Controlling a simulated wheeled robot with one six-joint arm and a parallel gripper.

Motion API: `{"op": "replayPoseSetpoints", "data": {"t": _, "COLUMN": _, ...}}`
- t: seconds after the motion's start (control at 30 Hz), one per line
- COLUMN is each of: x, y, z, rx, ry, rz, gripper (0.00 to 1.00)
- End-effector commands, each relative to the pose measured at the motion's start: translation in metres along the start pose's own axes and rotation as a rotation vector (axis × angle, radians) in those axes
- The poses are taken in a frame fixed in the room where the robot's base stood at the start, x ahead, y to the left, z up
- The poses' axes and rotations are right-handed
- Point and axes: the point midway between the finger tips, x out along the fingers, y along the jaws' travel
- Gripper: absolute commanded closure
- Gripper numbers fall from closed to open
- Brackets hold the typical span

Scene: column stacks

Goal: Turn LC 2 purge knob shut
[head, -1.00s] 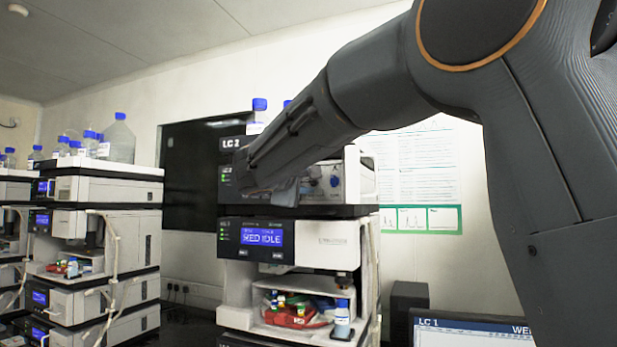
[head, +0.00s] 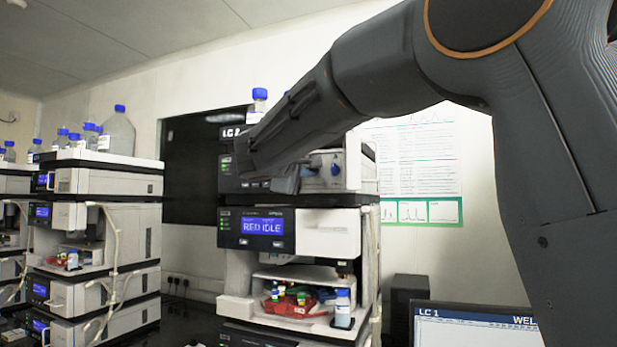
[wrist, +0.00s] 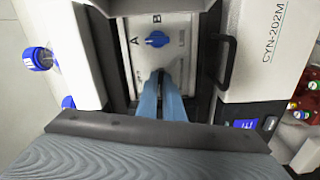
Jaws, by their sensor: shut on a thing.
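The LC 2 stack has a front panel (head: 322,176) with a blue knob (head: 335,170). The wrist view shows this blue knob (wrist: 158,40) uncovered on the light panel, between the letters A and B. My gripper (wrist: 160,84) has its two light blue fingers close together just below the blue knob. They are shut on a small dark purge knob (wrist: 158,74), mostly hidden between the fingertips. In the head view my gripper (head: 287,184) reaches the panel left of the blue knob, and the purge knob is hidden. How far the purge knob is turned cannot be told.
A dark handle (wrist: 226,62) stands out right of the panel. Below it, the module display (head: 263,227) shows text, and an open bay holds vials and a blue-capped bottle (head: 342,308). More bottles (head: 118,130) top the left stack. A monitor (head: 470,328) stands lower right.

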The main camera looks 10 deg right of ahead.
Motion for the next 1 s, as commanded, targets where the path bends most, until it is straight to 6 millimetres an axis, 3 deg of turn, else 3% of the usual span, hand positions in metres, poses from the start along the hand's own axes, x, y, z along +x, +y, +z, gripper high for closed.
{"op": "replayPoseSetpoints", "data": {"t": 1.0, "x": 0.0015, "y": -0.0057, "z": 0.0002, "rx": 0.527, "ry": 0.000, "rz": 0.001, "gripper": 1.00}}
